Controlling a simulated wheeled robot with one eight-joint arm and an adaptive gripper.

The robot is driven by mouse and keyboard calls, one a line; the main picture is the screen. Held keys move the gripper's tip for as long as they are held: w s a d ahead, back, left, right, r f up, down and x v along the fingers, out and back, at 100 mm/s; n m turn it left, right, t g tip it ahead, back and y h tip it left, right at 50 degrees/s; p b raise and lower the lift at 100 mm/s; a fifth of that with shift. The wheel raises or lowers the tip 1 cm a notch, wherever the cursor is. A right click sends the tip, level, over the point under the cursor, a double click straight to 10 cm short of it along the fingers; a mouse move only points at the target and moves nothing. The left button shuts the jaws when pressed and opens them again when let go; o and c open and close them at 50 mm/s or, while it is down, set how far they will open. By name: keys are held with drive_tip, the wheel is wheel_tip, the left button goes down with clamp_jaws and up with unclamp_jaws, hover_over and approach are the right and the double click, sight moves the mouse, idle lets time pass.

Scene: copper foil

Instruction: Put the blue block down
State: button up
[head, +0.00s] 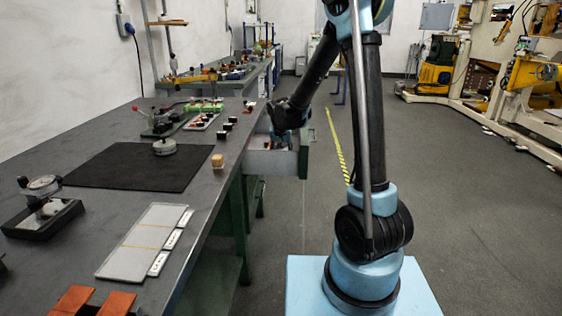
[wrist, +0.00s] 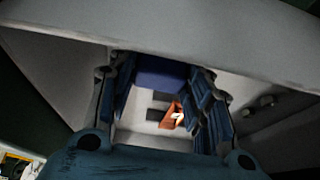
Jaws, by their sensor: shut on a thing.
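The blue block (wrist: 160,72) is between the blue finger pads of my gripper (wrist: 163,88) in the wrist view, and the gripper is shut on it. In the head view my gripper (head: 291,138) reaches down into an open drawer (head: 262,163) at the side of the workbench, and the block is hidden there. The wrist view shows the pale drawer floor (wrist: 137,122) beyond the block. I cannot tell whether the block touches the floor.
An orange-brown piece (wrist: 171,118) and dark flat pieces (wrist: 157,115) lie in the drawer near the fingers. The drawer walls are close around my gripper.

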drive_tip(key=shift+f, duration=1.65)
drive_tip(key=o, duration=1.1)
drive_tip(key=shift+c, duration=0.2)
drive_tip(key=v, duration=1.2)
drive_tip(key=shift+s, duration=0.1)
